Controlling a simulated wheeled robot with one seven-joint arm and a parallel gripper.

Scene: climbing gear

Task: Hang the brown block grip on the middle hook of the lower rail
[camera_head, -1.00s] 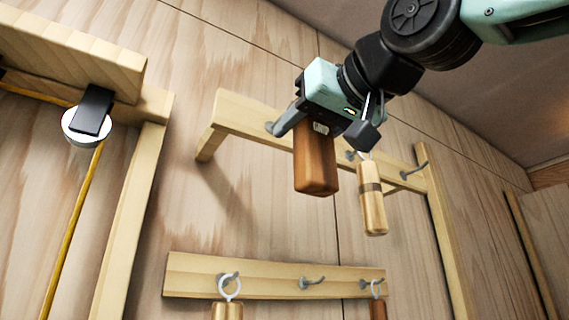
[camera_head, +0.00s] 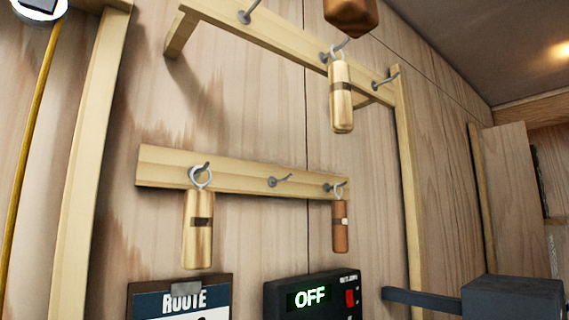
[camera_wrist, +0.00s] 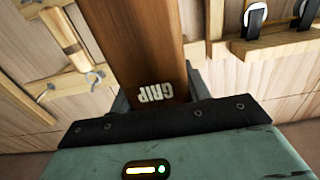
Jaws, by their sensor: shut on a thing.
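The brown block grip (camera_wrist: 145,50), with white GRIP lettering, is held in my gripper (camera_wrist: 155,98) in the wrist view. The jaws are at its sides. In the head view only the lower end of the block grip (camera_head: 351,14) shows at the top edge; my gripper is out of that view. The lower rail (camera_head: 238,178) is on the wooden wall. Its middle hook (camera_head: 280,181) is bare. A light banded cylinder (camera_head: 198,232) hangs on its left hook, and a small brown cylinder (camera_head: 340,228) on its right hook.
The upper rail (camera_head: 285,43) stands out from the wall. Another light cylinder (camera_head: 341,100) hangs on its middle hook, just below the block grip in the picture. Below the lower rail are a ROUTE board (camera_head: 180,301) and a box reading OFF (camera_head: 312,296).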

